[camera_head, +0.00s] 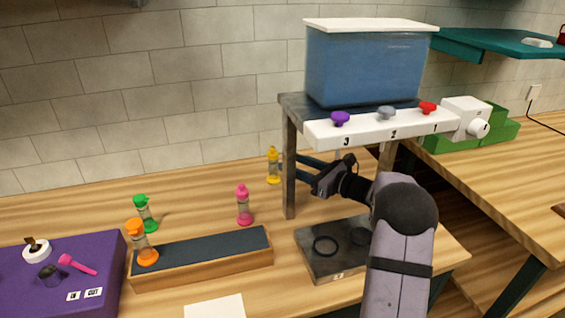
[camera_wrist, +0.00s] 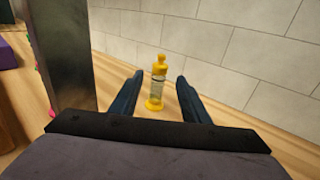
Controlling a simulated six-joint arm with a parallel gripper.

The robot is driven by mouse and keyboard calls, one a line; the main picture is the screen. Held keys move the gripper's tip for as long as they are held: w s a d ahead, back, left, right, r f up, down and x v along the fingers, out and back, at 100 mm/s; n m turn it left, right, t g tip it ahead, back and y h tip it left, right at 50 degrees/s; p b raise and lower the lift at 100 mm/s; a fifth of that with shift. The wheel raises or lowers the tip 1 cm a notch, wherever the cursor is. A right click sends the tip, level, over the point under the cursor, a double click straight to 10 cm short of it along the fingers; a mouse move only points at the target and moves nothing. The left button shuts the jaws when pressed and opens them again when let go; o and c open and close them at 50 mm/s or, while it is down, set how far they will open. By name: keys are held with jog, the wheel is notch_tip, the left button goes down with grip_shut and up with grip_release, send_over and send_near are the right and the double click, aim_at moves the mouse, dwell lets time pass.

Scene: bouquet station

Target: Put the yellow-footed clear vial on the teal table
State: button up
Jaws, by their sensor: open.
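The yellow-footed clear vial (camera_head: 273,166) has a yellow foot and yellow cap. It stands upright on the wooden worktop near the tiled wall, just left of the dispenser stand's leg. My gripper (camera_head: 287,166) is open and reaches past the stand toward it. In the wrist view the vial (camera_wrist: 157,88) shows upright between the two blue fingers, a little beyond the fingertips. I cannot tell the exact gap. The teal table (camera_head: 485,42) is at the upper right, with a pale item on it.
The stand (camera_head: 289,165) holds a blue tank (camera_head: 365,65) above my arm; its leg is close to my gripper. A purple box (camera_head: 105,262) is at far left.

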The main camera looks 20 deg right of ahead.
jog(key=shift+v, duration=1.85)
jog(key=s+r+n+g+h+p, duration=0.2)
jog(key=s+r+n+p, duration=0.1)
jog(key=s, duration=0.7)
jog(key=s+a+n+g+p, duration=0.9)
jog(key=s+a+n+p, duration=0.15)
jog(key=s+a, duration=0.4)
jog(key=s+d+r+n+g+h+p, duration=0.25)
jog(key=s+r+n+h+p, duration=0.5)
jog(key=s+n+p, duration=0.6)
jog(key=f+b, duration=0.1)
jog(key=f, duration=0.1)
jog(key=w+f+n+b, duration=0.1)
jog(key=b, duration=0.1)
jog(key=w+f+n+g+b, duration=0.1)
jog(key=f, duration=0.1)
jog(key=shift+a+f+b, duration=0.3)
jog(key=shift+a+b, duration=0.05)
jog(key=shift+a, duration=0.05)
